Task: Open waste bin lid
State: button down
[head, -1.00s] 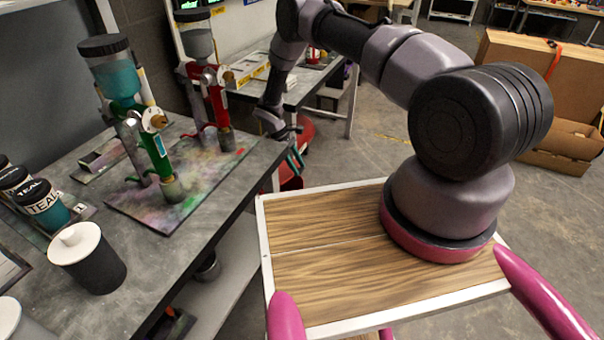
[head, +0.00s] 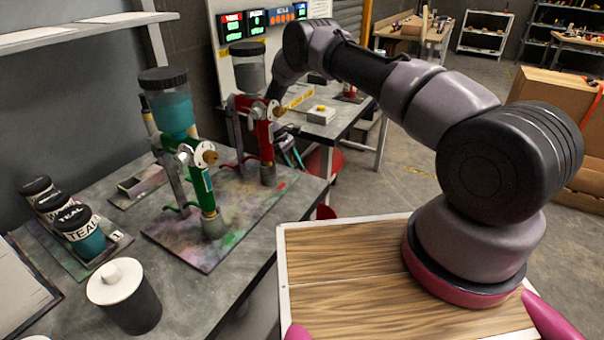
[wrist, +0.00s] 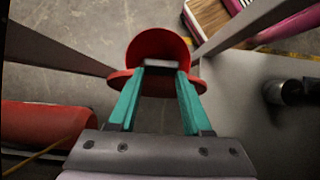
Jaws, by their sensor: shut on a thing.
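The red waste bin (head: 325,212) stands on the floor past the bench end, mostly hidden in the head view. A red round part that looks like its lid (head: 328,162) shows above it, tilted. In the wrist view, two red round shapes, apparently bin and lid (wrist: 160,46), overlap ahead of my gripper (wrist: 160,74). In the head view my gripper (head: 290,152) is small and partly hidden behind the red spray stand. How far the lid is raised is hard to tell.
The grey bench (head: 95,255) at left holds the teal spray stand (head: 205,190), red spray stand (head: 263,140), paint jars (head: 80,230) and a white-lidded pot (head: 125,295). A second table (head: 350,118) stands behind the bin. Open floor (head: 400,170) lies to the right.

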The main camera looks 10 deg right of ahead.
jog(key=shift+w+a, duration=0.45)
jog(key=shift+a, duration=0.3)
jog(key=shift+f, duration=0.1)
jog(key=shift+c, duration=1.6)
grip_release()
jog(key=v, duration=1)
jog(key=shift+r, duration=0.35)
jog(key=shift+w+a+r, duration=0.1)
jog(key=shift+w, duration=0.1)
